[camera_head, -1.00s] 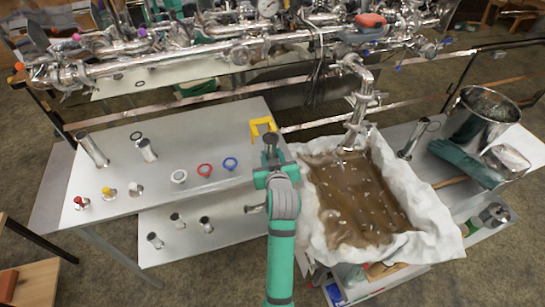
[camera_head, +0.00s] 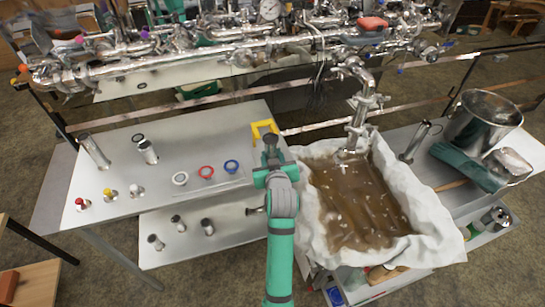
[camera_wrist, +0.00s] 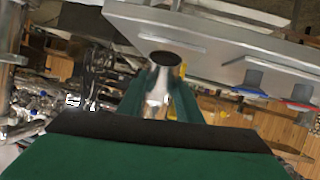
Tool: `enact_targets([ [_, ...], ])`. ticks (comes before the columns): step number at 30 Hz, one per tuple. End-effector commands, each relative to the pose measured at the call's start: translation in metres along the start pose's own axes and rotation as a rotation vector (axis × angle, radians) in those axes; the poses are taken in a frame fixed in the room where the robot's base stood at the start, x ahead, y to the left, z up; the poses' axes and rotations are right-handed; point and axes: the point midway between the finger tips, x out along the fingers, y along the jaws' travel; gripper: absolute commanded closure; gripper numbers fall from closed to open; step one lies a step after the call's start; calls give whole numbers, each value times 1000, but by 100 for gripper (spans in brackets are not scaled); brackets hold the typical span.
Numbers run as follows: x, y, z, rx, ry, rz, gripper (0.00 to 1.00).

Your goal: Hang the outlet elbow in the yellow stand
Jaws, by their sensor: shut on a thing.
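The yellow stand (camera_head: 256,130) is at the back right of the left bench, upright at the bench's edge. My gripper (camera_head: 271,158) is just in front of the stand in the picture and partly covers it. In the wrist view my gripper (camera_wrist: 162,100) is shut on a shiny metal tube piece, the outlet elbow (camera_wrist: 157,92), with its dark round open end facing up. The bend of the elbow cannot be made out. Whether it touches the stand cannot be told; the stand does not show clearly in the wrist view.
The left bench (camera_head: 215,130) carries metal tubes, a white ring, a red ring (camera_head: 206,173), a blue ring (camera_head: 231,166) and small capped fittings. A cloth-lined pan (camera_head: 430,220) of brown liquid is right of my arm. Steel pipework (camera_head: 200,60) runs behind.

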Motion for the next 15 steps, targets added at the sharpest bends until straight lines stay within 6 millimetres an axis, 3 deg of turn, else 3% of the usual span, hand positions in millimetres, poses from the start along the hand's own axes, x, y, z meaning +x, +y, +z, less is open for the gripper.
enact_targets([
  [15,4,-1,-2,0,1,0,93],
])
